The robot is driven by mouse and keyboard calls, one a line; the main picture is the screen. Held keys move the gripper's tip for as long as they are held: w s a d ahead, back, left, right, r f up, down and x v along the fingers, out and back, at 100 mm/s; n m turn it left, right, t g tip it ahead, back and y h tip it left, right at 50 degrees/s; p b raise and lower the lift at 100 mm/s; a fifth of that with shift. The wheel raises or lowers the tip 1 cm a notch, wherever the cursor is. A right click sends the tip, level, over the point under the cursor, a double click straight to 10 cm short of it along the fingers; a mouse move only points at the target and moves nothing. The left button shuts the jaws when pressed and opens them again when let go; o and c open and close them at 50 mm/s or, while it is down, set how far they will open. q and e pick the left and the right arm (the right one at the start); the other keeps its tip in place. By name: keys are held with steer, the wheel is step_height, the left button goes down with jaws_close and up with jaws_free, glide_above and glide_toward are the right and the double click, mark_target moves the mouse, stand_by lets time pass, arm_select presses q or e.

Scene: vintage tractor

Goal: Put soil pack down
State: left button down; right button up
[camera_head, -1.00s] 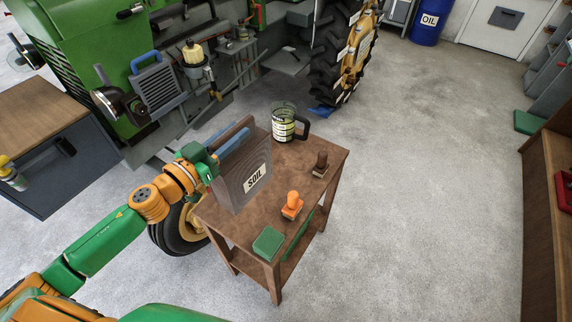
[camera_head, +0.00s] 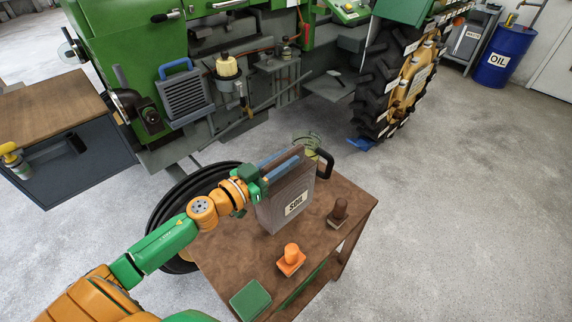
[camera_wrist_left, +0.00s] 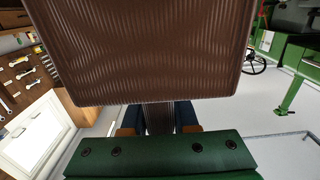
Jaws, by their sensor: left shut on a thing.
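The soil pack (camera_head: 287,200) is a grey-brown upright block with a "SOIL" label, in the head view over the back part of the small brown table (camera_head: 333,237). My left gripper (camera_head: 268,184) is shut on its upper part from the left. I cannot tell whether its base touches the tabletop. In the left wrist view the pack's ribbed brown side (camera_wrist_left: 150,50) fills the upper middle and hides most of the fingers. My right gripper is not in view.
A jug with a black handle (camera_head: 325,163) stands partly hidden behind the pack. A dark brown stamp (camera_head: 339,213), an orange stamp (camera_head: 291,260) and a green box (camera_head: 250,299) are on the table. The green tractor (camera_head: 120,45) stands behind. Open floor lies right.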

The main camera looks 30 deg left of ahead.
arm_select(q)
step_height(320, 180, down, 4)
steer(key=shift+f+b, duration=0.2)
steer(key=shift+b, duration=0.9)
steer(key=shift+r, duration=0.1)
steer(key=c, duration=1.1)
jaws_free()
steer(key=shift+f, duration=0.2)
steer(key=o, duration=0.4)
steer(key=shift+s+d+r, duration=0.1)
steer(key=shift+r, duration=0.05)
